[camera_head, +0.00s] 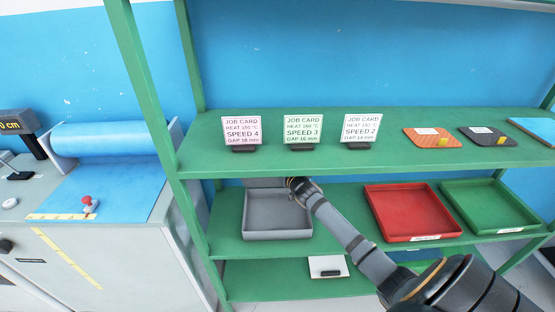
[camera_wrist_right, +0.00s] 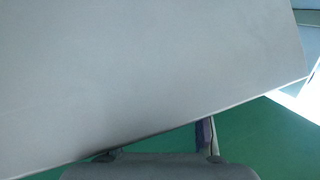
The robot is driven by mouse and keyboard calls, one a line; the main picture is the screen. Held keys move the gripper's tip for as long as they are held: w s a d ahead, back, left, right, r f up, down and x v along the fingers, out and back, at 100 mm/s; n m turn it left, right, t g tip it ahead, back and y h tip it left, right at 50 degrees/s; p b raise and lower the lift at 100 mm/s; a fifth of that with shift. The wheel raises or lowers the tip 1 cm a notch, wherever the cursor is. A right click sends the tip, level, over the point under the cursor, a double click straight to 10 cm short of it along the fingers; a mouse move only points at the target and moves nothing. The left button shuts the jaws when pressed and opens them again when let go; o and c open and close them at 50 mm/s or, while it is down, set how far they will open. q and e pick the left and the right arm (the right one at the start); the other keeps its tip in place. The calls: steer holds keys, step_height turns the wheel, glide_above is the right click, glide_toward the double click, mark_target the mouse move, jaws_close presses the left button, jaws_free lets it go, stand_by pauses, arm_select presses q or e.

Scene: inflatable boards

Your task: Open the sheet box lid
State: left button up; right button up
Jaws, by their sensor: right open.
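A grey open-topped box (camera_head: 277,215) sits on the middle green shelf in the head view. A grey strip (camera_head: 262,183) shows behind its back edge, under the upper shelf; I cannot tell whether it is a raised lid. My right arm comes in from the lower right, and its end (camera_head: 299,185) is at the box's back right corner; its fingers are not clear there. In the right wrist view a large flat grey panel (camera_wrist_right: 140,70) fills most of the picture, close above the dark gripper part (camera_wrist_right: 160,165). I see nothing held. My left gripper is out of view.
A red tray (camera_head: 411,212) and a green tray (camera_head: 490,206) stand to the right on the middle shelf. Several job cards (camera_head: 303,130) stand on the upper shelf (camera_head: 220,155), close above my arm's end. A white card (camera_head: 328,265) is on the lower shelf. A bench with a blue roll (camera_head: 112,139) stands left.

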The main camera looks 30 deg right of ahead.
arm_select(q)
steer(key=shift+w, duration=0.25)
arm_select(e)
steer(key=shift+s+f, duration=0.15)
steer(key=shift+f, duration=0.2)
